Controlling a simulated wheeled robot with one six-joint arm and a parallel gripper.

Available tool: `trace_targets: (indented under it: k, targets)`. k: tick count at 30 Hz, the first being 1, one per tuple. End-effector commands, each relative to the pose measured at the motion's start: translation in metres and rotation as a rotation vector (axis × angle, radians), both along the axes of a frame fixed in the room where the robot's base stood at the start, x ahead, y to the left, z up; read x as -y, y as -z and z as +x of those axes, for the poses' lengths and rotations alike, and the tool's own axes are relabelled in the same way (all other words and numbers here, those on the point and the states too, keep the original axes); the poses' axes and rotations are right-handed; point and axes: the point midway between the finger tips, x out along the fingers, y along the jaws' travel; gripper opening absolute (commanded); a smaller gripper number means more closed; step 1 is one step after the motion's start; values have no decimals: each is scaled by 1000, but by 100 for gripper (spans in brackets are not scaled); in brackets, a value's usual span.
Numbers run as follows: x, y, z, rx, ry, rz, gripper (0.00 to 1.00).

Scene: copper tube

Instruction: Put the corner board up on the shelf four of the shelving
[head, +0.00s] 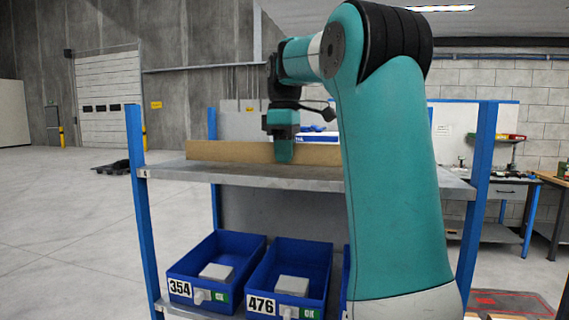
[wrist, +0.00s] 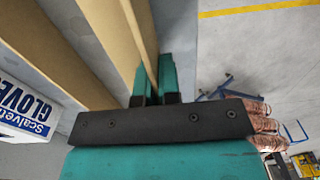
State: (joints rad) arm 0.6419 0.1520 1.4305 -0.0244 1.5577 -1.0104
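The long brown corner board (head: 225,151) lies lengthwise along the upper grey shelf of the shelving (head: 320,179). I cannot tell whether it rests on the shelf or hangs just above it. My gripper (head: 284,152) points down at the board's middle, one finger in front of its upright side. In the wrist view the fingers of my gripper (wrist: 155,80) stand on both sides of one thin side of the corner board (wrist: 121,25), with no clear gap. My arm hides the board's right end. The shelf's small label is too small to read.
A white and blue glove box (head: 318,137) stands behind the board; it shows in the wrist view too (wrist: 25,105). Blue bins 354 (head: 217,250) and 476 (head: 290,262) sit on the level below. Blue posts (head: 140,215) flank the shelf. Copper coils (wrist: 262,125) show at right.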

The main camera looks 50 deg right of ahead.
Motion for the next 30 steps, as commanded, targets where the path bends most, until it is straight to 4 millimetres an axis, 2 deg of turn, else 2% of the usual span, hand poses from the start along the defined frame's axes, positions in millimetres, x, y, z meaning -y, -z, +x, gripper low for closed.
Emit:
trace_targets:
  k: [1, 3, 14, 15, 17, 18, 26, 30]
  targets:
    - [0, 12, 0, -2, 0, 2, 0]
    - [0, 19, 0, -1, 1, 2, 0]
    - [0, 22, 0, 0, 1, 2, 0]
    - [0, 21, 0, -1, 1, 2, 13]
    - [0, 20, 0, -1, 0, 2, 27]
    - [0, 20, 0, -1, 0, 2, 30]
    - [0, 19, 0, -1, 1, 2, 30]
    - [0, 4, 0, 1, 0, -1, 30]
